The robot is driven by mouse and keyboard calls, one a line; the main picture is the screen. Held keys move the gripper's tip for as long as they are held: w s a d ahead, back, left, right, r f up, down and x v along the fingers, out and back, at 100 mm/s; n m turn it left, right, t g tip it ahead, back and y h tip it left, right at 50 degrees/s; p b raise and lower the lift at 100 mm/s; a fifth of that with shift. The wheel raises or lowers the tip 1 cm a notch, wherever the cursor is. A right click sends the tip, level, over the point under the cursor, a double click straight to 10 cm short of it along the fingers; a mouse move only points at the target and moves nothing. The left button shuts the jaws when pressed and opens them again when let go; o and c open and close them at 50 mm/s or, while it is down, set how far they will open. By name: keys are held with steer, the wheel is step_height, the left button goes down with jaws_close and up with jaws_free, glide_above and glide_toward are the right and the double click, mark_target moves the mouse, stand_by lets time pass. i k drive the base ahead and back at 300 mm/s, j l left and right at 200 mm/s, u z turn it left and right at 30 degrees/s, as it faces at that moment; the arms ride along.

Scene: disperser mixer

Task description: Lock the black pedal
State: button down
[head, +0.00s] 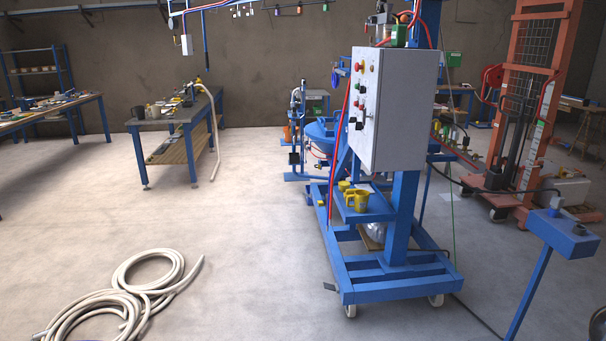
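The blue wheeled frame of the disperser mixer (385,290) stands right of the middle in the head view. It rests on white casters, one at its front left corner (350,311) and one at its front right (436,300). A small dark pedal-like piece (330,287) sticks out low on the left side of the frame, near the floor. It is too small to tell whether it is up or down. My gripper is not in view.
A grey control cabinet (405,110) is mounted on the frame. Coiled cream hoses (130,300) lie on the floor at left. A blue stand (560,236) and a cable are at right. The floor between hoses and frame is clear.

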mark_target(328, 286)
steer(key=i+u, duration=0.2)
steer(key=i, duration=0.4)
steer(key=i+l+u, duration=0.2)
steer(key=i, duration=0.35)
steer(key=i+l+u, duration=0.2)
steer(key=i, duration=0.4)
steer(key=i+l+u, duration=0.2)
steer(key=i+u, duration=0.25)
steer(key=i+l+u, duration=0.95)
